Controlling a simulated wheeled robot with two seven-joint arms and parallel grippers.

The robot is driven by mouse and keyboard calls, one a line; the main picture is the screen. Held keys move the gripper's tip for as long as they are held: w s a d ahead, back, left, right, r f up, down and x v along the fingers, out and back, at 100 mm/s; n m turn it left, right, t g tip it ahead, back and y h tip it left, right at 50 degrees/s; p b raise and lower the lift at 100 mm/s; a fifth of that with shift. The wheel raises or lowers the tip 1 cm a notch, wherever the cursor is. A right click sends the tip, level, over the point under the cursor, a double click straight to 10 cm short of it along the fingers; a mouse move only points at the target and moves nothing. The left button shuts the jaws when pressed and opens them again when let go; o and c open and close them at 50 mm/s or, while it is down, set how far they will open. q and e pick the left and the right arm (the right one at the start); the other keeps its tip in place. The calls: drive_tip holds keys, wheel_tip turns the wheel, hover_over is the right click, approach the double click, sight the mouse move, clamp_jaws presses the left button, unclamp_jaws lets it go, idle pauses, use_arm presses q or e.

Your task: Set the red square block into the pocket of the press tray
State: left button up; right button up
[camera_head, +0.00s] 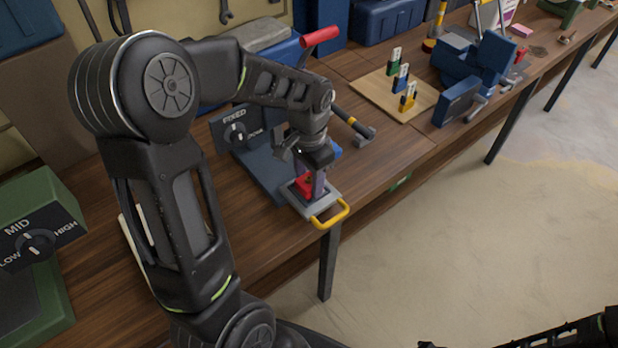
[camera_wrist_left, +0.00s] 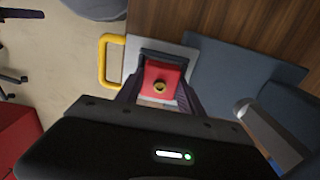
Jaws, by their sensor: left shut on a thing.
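The red square block (camera_wrist_left: 163,78) has a small brass-coloured knob on top. My left gripper (camera_head: 313,178) points down and is shut on the block, with a finger on each side in the left wrist view (camera_wrist_left: 161,94). In the head view the block (camera_head: 303,185) is partly hidden by the gripper. The grey press tray (camera_head: 318,208), with a yellow handle (camera_head: 331,215), lies directly under it. A dark edge of the pocket (camera_wrist_left: 168,56) shows beside the block. I cannot tell whether the block is seated or just above the pocket.
The blue press (camera_head: 262,170), with a dial panel (camera_head: 236,130) and red-gripped lever (camera_head: 320,37), stands behind the tray. A wooden board (camera_head: 383,97) with several coloured pieces and a blue device (camera_head: 475,65) stand farther right. My right arm shows only at the bottom right edge.

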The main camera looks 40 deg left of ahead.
use_arm(q)
drive_tip(key=o, duration=1.5)
wheel_tip(320, 180, up, 8)
drive_tip(key=shift+f+b, duration=0.1)
drive_tip(key=shift+b, duration=0.25)
drive_tip(key=shift+d+f, duration=0.1)
